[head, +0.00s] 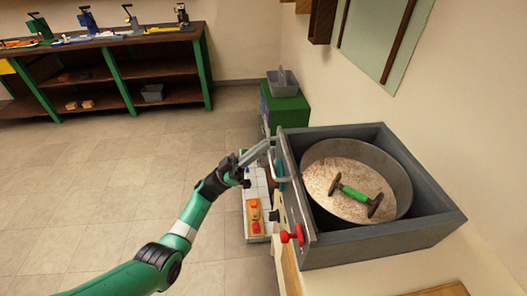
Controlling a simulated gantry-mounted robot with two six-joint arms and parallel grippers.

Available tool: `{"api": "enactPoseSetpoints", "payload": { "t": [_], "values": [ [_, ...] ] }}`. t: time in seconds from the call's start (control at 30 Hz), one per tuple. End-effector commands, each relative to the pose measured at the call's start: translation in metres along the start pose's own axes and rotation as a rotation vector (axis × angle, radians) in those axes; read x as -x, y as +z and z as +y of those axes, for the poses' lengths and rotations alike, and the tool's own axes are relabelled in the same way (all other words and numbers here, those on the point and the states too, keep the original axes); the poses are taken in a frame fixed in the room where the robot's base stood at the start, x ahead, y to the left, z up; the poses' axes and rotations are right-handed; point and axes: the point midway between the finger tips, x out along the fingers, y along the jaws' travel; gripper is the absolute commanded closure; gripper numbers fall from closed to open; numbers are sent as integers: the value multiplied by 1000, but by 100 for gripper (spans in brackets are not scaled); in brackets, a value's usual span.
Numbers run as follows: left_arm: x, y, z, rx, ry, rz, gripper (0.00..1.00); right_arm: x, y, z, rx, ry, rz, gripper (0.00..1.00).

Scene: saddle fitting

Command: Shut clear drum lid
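A grey square box (437,226) stands against the wall at the right. It holds a round metal drum (398,165) seen from above. A tool with a green grip (354,192) and dark ends lies in the drum. No clear lid stands out over the drum; I cannot make out the lid for certain. A pale handle (277,172) shows at the box's left side, above a red knob (292,235). My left gripper (243,173) is just left of that handle. Its fingers are small and dark, so I cannot tell whether it touches anything. My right gripper is not in view.
A green cabinet (286,108) with a grey bin (282,83) on it stands behind the box. A workbench (110,42) with several tools stands far left. The tiled floor between is clear.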

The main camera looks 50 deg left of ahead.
Motion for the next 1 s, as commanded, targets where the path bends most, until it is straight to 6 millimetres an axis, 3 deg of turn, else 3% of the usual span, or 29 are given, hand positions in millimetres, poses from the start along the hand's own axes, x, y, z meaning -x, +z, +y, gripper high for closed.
{"api": "enactPoseSetpoints", "payload": {
  "t": [0.03, 0.47, 0.63, 0.77, 0.83, 1.0],
  "values": [
    [6, 9, 0, 7, -12, -19, 100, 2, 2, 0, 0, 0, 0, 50],
    [7, 12, 0, 13, -18, -25, 100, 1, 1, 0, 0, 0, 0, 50],
    [-9, -4, 0, 13, -11, -20, 100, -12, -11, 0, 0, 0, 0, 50],
    [-33, -31, 0, 12, 1, -7, 100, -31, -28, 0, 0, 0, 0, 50],
    [-3, -20, -1, 15, -6, -8, 100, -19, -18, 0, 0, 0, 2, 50],
    [41, -16, -1, 12, -3, -5, 100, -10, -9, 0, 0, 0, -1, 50]
  ]
}}
